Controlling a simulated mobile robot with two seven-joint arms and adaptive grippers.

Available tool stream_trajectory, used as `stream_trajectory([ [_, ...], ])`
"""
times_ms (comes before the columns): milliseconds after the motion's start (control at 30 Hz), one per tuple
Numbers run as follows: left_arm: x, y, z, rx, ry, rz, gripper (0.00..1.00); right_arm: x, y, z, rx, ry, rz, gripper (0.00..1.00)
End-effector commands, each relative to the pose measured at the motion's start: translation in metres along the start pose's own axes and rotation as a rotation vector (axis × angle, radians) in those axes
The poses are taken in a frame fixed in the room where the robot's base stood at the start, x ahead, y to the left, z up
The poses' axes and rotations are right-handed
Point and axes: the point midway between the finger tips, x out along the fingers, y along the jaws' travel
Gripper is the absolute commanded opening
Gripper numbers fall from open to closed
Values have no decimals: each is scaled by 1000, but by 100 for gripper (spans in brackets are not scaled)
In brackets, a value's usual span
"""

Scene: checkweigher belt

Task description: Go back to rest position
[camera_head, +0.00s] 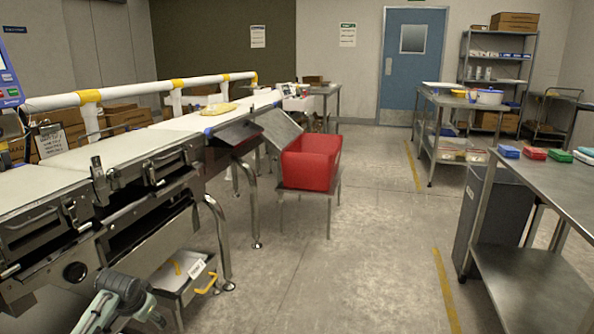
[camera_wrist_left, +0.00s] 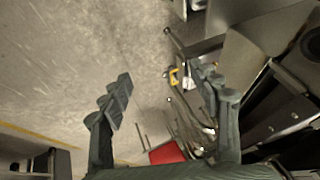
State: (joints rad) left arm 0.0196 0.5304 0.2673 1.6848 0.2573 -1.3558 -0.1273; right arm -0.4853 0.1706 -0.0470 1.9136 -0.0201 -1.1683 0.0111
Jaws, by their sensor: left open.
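My left gripper (camera_wrist_left: 165,95) shows in the left wrist view with its two dark fingers spread wide apart. Nothing is between the fingers except a view of the floor and lower parts of the conveyor frame. In the head view, part of my left arm shows at the bottom left, low beside the checkweigher (camera_head: 110,180); I cannot make out the fingers there. My right gripper is in neither view.
A red bin (camera_head: 311,163) sits on a small stand at the conveyor's side; it also shows in the left wrist view (camera_wrist_left: 167,153). A yellow package (camera_head: 219,109) lies on the belt. A steel table (camera_head: 545,190) stands right. The middle floor is clear.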

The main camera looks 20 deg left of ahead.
Motion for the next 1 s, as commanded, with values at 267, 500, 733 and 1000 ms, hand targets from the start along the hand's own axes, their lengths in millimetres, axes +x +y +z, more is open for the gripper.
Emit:
stream_trajectory([
  [267,24,169,141,128,-98,115,62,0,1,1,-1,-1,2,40],
  [500,-1,266,225,163,-132,209,62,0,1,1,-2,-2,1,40],
  [733,-13,291,246,164,-138,236,62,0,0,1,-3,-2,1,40],
  [1000,-12,291,246,165,-138,235,46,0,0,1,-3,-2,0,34],
])
